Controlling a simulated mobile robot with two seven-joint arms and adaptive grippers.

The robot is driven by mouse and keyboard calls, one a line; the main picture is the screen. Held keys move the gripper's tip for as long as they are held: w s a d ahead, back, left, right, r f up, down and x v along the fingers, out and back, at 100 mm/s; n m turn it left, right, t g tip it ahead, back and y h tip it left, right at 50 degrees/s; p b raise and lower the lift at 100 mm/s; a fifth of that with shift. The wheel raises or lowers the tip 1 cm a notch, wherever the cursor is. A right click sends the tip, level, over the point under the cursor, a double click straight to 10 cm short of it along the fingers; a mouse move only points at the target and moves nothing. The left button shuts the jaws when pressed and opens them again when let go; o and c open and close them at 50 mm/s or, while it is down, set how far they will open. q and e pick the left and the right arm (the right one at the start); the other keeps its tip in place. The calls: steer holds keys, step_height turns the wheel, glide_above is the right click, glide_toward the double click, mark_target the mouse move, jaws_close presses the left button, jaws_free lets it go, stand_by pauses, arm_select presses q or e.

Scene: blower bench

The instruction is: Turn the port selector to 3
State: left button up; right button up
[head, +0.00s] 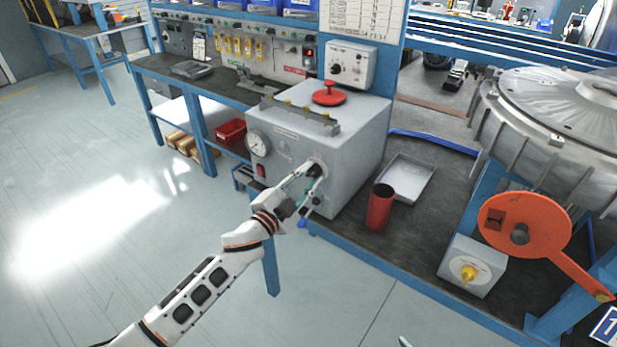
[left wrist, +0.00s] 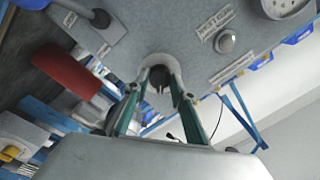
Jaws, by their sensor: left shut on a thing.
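The port selector appears to be the dark knob (head: 315,169) on a pale round plate, low on the right of the grey box's front face (head: 285,152). My left gripper (head: 313,172) reaches it from the front and is shut on it. In the left wrist view the two green-lined fingers of my left gripper (left wrist: 160,88) stand on either side of the dark knob (left wrist: 160,76). The fingers partly hide the knob, and I cannot read its setting. A small pale and green tip at the head view's bottom edge may be my right gripper (head: 404,342).
The box carries a round gauge (head: 258,143) and a red handwheel (head: 328,94) on top. A red cup (head: 380,207) and a grey tray (head: 406,177) stand to its right. An orange disc with a lever (head: 525,232) and a yellow-knobbed box (head: 472,266) are farther right.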

arm_select(q)
steer(key=o, duration=1.1)
steer(key=v, duration=1.2)
steer(key=s+a+f+n+g+y, duration=0.1)
steer(key=s+a+f+n, duration=0.3)
steer(key=s+f, duration=0.4)
steer(key=s+a+f+n+g+y, duration=0.2)
steer(key=s+a+f+n+y, duration=0.2)
steer(key=s+f, duration=0.4)
steer(key=s+a+f+n+g+y, duration=0.1)
steer(key=s+a+f+n, duration=0.3)
steer(key=s+f, duration=0.4)
steer(key=shift+s+a+f+n+g+y, duration=0.3)
steer(key=shift+a+f+g+y, duration=0.15)
steer(key=shift+a+y, duration=0.3)
